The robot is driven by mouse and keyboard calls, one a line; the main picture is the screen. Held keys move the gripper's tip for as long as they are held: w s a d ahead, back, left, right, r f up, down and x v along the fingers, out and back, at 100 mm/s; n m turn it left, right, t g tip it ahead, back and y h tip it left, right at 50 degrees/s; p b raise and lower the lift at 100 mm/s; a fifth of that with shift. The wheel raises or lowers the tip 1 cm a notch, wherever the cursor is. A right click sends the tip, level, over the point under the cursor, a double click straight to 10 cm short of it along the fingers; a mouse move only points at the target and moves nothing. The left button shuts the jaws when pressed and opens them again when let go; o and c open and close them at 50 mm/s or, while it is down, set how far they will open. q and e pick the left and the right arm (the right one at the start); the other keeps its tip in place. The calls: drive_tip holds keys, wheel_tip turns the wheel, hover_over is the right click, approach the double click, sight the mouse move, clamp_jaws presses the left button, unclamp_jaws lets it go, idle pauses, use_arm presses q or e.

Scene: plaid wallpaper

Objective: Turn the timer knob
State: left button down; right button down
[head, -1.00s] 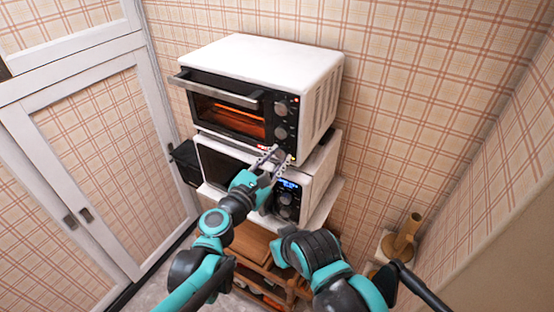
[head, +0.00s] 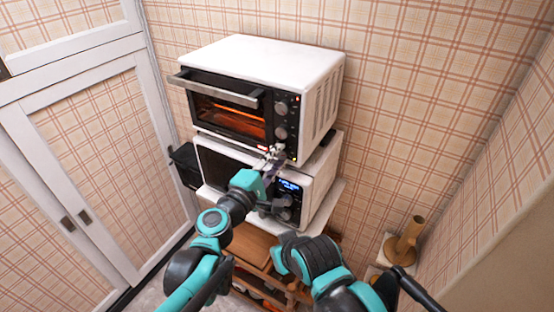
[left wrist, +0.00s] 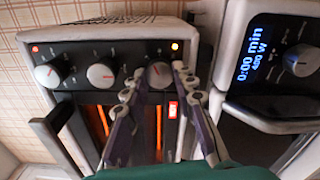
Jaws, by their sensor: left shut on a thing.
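The white toaster oven (head: 270,62) has a black front with three knobs in a column. It glows orange inside. The lowest knob, the timer knob (left wrist: 160,75), is at the right of the row in the left wrist view. My left gripper (head: 274,152) has a finger on each side of this knob and is shut on it; the gripper also shows in the left wrist view (left wrist: 158,72). The fingers hide much of the knob in the head view. The middle knob (left wrist: 100,75) and the top knob (left wrist: 48,75) are free. My right gripper is not visible.
A white microwave (head: 318,180) with a lit blue display (left wrist: 251,55) stands directly below the oven. The oven door handle (head: 213,89) sticks out to the left of the knobs. A wooden cart (head: 250,245) is below. White plaid-panelled doors (head: 100,150) are at the left.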

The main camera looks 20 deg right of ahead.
use_arm(q)
drive_tip(key=shift+m, duration=2.2)
drive_tip(key=c, duration=1.2)
unclamp_jaws()
drive_tip(key=v, duration=1.2)
